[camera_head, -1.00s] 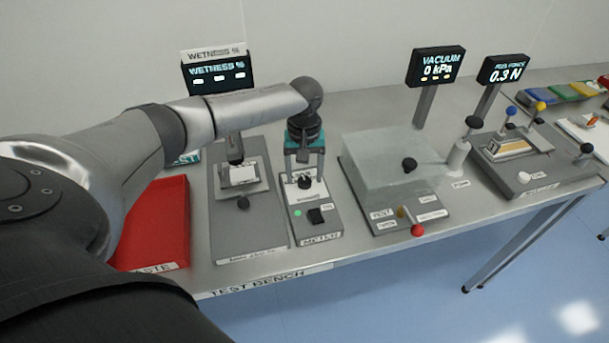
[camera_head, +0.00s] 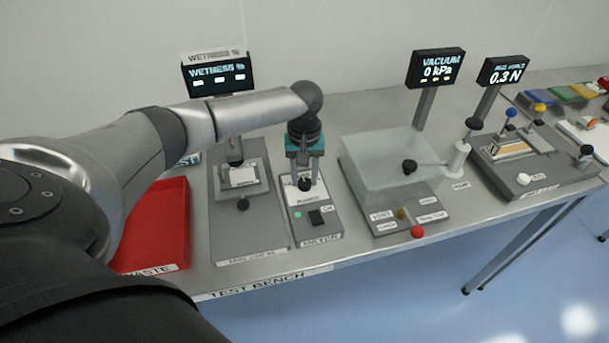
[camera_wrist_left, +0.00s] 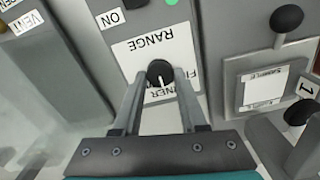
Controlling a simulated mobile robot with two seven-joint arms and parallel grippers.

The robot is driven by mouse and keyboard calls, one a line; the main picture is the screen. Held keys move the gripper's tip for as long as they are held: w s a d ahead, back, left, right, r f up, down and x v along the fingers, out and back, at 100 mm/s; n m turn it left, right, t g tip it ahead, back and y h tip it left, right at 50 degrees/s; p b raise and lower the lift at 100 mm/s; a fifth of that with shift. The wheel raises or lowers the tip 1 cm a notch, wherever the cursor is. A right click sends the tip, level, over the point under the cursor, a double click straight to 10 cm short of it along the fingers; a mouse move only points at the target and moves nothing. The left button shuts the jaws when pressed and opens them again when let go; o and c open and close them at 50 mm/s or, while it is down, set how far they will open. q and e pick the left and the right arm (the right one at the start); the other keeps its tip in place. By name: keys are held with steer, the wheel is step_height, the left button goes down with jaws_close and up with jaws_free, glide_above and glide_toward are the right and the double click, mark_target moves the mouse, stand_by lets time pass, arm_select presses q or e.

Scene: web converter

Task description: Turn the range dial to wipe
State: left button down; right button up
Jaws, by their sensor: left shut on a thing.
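The range dial (camera_wrist_left: 159,72) is a small round black knob with a pale pointer line, on a white plate marked RANGE (camera_wrist_left: 153,40). In the head view the dial (camera_head: 304,184) sits on the narrow grey meter unit (camera_head: 325,226). My left gripper (camera_wrist_left: 160,78) has its two fingers closed on either side of the dial. In the head view the left gripper (camera_head: 304,180) points down onto the unit from above. The plate's other lettering is partly hidden by the fingers and the dial, so the pointer's setting cannot be read. My right gripper is not in view.
A wetness display (camera_head: 217,72) stands behind the grey fixture (camera_head: 245,230) left of the meter. A red waste tray (camera_head: 160,225) is further left. A clear vacuum box (camera_head: 385,165) stands to the right. A black ON switch (camera_head: 316,217) and green lamp are in front of the dial.

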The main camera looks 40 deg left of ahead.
arm_select(q)
steer(key=m+p, duration=0.2)
steer(key=p, duration=0.2)
steer(key=shift+r+m+p, duration=0.2)
steer(key=shift+m+p, duration=0.15)
steer(key=shift+m, duration=0.05)
steer(key=shift+m+p, duration=0.3)
steer(key=shift+m, duration=0.1)
steer(key=m+p, duration=0.1)
steer(key=m, duration=0.3)
steer(key=shift+d+f+p, duration=0.1)
steer(key=shift+f+p, duration=0.05)
steer(key=shift+p, duration=0.2)
steer(key=shift+f+m+p, duration=0.1)
steer(key=shift+m+p, duration=0.2)
steer(key=shift+m, duration=1.8)
steer(key=shift+c, duration=2.3)
jaws_free()
